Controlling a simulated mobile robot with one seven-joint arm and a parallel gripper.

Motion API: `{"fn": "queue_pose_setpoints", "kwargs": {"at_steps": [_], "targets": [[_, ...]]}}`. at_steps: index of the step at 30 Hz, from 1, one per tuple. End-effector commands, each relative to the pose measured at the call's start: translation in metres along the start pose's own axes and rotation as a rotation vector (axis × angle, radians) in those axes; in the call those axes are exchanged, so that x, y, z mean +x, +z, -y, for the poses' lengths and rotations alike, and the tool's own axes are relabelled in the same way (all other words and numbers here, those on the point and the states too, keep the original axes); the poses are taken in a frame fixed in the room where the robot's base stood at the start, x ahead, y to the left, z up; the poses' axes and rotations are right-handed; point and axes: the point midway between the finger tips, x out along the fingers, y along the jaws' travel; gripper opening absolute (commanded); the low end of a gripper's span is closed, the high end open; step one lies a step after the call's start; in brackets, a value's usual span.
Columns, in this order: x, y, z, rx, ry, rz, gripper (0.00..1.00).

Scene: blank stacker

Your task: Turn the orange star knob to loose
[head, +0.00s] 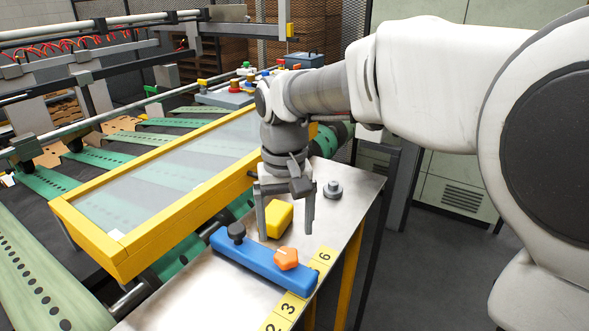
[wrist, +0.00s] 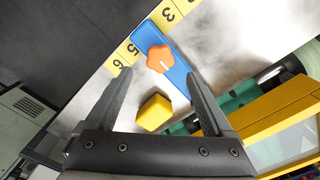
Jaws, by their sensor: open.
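The orange star knob (head: 286,258) sits on top of the blue bar (head: 245,262), near its right end. In the wrist view the knob (wrist: 159,60) shows a short pale line on its face, just beyond my fingertips. My gripper (head: 286,234) points down with its fingers apart, behind the knob in the head view. In the wrist view my gripper (wrist: 157,76) has nothing clasped. A yellow block (head: 278,219) shows between the fingers, apparently lower down on the metal table. No "loose" marking is readable.
A yellow number strip (head: 289,305) runs along the metal table (head: 345,190). A grey round part (head: 332,189) lies at the back right. A yellow-framed clear panel (head: 150,246) borders the table's left.

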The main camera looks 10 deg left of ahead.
Motion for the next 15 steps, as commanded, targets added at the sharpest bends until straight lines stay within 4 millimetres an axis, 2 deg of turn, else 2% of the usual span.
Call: {"fn": "queue_pose_setpoints", "kwargs": {"at_steps": [1, 6, 12, 15], "targets": [[-0.016, -0.001, 0.0, 0.0, -0.001, -0.006, 0.87], [-0.057, -0.001, 0.0, 0.001, -0.001, -0.005, 0.87], [-0.094, -0.001, 0.0, 0.001, -0.001, -0.003, 0.87], [-0.105, -0.001, 0.0, 0.001, -0.001, -0.002, 0.87]]}}
